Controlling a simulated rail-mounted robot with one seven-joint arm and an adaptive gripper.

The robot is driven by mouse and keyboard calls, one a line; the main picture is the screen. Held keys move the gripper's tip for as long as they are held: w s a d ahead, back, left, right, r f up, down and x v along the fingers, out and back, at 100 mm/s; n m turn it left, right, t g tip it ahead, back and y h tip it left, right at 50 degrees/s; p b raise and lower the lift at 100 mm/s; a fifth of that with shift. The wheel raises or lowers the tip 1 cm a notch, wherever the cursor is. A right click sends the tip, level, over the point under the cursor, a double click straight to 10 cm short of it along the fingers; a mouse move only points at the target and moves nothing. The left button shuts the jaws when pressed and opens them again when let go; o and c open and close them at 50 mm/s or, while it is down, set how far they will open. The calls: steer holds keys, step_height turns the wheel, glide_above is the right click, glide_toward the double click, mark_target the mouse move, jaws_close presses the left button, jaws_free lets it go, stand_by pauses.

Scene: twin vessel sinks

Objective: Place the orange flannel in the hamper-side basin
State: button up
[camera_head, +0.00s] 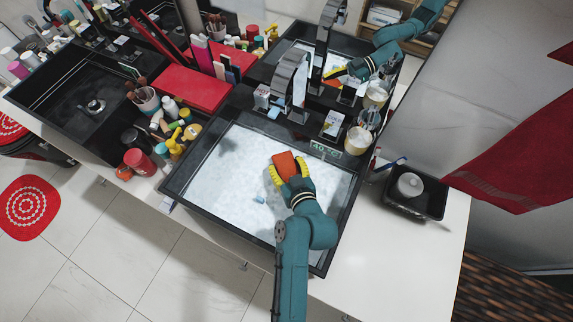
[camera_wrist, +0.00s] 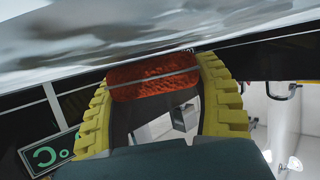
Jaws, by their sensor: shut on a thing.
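The orange flannel (camera_head: 285,163) is a small orange-red folded piece. My gripper (camera_head: 288,172) is shut on it, with a yellow finger on either side. The flannel is over the right-hand basin (camera_head: 212,147), a black-rimmed rectangular vessel with a white, cloudy surface inside. I cannot tell how high the flannel is above that surface. The wrist view shows the flannel (camera_wrist: 155,78) between the yellow fingers (camera_wrist: 157,82). The left-hand basin (camera_head: 62,90) is black, with a drain.
Bottles and jars (camera_head: 165,125) crowd between the basins.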

mark_target(285, 162)
steer(key=shift+f, duration=0.25)
steer(key=o, duration=1)
steer(key=shift+f, duration=0.1)
steer(key=shift+c, duration=0.2)
steer(key=shift+r+p, duration=0.55)
steer(key=shift+r, duration=0.15)
steer(key=p+v, duration=0.2)
steer(key=v, duration=0.2)
